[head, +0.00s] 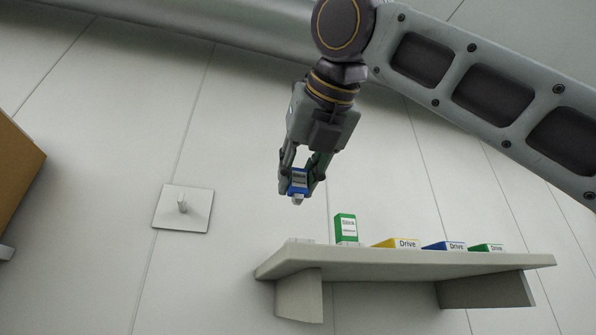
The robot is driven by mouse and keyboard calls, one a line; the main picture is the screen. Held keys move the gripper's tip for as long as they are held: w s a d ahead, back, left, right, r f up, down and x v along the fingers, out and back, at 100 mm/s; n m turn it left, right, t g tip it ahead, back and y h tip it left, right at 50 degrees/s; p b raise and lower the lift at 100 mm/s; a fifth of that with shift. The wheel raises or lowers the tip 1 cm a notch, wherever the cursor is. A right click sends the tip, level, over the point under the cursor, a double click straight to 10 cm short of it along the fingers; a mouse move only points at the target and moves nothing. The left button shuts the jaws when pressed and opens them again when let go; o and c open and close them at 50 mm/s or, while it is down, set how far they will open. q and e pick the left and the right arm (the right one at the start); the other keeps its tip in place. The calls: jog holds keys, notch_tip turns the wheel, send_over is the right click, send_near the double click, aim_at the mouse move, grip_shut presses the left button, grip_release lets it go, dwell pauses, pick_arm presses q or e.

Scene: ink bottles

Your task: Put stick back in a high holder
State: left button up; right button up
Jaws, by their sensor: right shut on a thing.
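My right gripper (299,187) hangs down from above and is shut on a small blue stick (298,178) with a white label. The stick's pale tip points down below the fingers. It is held in the air above the left part of a high wall shelf (400,264), apart from it. On the shelf, a green stick (346,227) with a white label stands upright. To its right sit a yellow "Drive" block (396,243), a blue "Drive" block (444,245) and a green "Drive" block (487,247). Their full shapes are hidden by the shelf edge. My left gripper is out of view.
A square white plate (182,207) with a short peg is on the wall at left. A brown panel (15,175) is at the left edge. A large pipe (220,30) runs along the top. The wall between plate and shelf is clear.

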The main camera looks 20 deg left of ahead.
aim_at(300, 202)
jog(key=shift+d+f, duration=0.15)
jog(key=shift+f, duration=2.35)
jog(key=shift+f, duration=0.9)
dwell(2.2)
jog(key=o, duration=1)
jog(key=o, duration=0.5)
jog(key=shift+r, duration=0.2)
